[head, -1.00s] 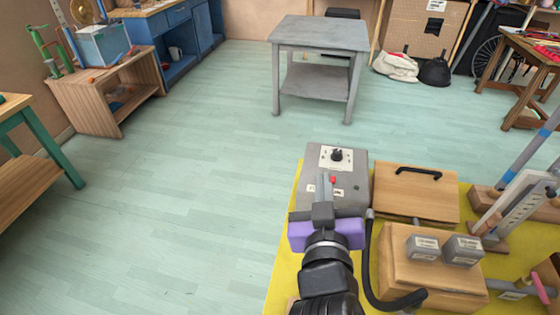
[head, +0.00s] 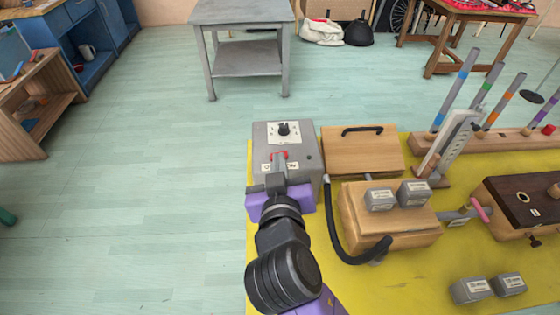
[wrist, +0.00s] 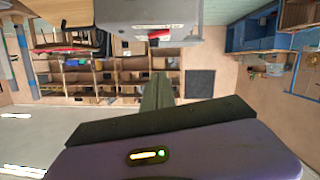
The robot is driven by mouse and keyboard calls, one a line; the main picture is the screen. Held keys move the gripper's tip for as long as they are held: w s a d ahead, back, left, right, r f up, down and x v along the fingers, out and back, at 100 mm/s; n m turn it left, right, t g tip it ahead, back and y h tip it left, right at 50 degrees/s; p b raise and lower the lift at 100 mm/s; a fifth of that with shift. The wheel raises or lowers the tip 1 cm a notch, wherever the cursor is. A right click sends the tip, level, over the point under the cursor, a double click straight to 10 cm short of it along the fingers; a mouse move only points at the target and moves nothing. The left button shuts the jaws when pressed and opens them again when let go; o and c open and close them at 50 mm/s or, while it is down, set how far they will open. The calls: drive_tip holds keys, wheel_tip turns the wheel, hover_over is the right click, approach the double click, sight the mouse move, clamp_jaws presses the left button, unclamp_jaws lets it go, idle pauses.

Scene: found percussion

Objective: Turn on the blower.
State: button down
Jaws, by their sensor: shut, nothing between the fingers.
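The blower appears to be the grey box (head: 306,137) at the far left of the yellow table in the head view. A black knob (head: 284,129) is on its top panel. A red switch (head: 279,155) sits below the knob, partly hidden by my fingers. My gripper (head: 279,164) is shut and empty, its fingertips at or just in front of the red switch; I cannot tell if they touch. In the wrist view the box (wrist: 140,14) is at the top, with the red switch (wrist: 158,36) above and beyond my shut fingers (wrist: 158,78).
A wooden box with a black handle (head: 361,130) stands right of the grey box. A black hose (head: 332,222) curves beside my arm to a wooden block (head: 356,232) carrying small grey blocks (head: 380,200). A grey table (head: 243,12) stands behind. Floor at left (head: 120,200) is clear.

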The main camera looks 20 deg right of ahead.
drive_tip(key=p+x, duration=0.1)
drive_tip(key=x, duration=0.7)
drive_tip(key=shift+w+d, duration=0.1)
drive_tip(key=shift+d+f, duration=0.2)
drive_tip(key=shift+f, duration=1.05)
drive_tip(key=shift+d+f, duration=0.2)
drive_tip(key=shift+f, duration=0.55)
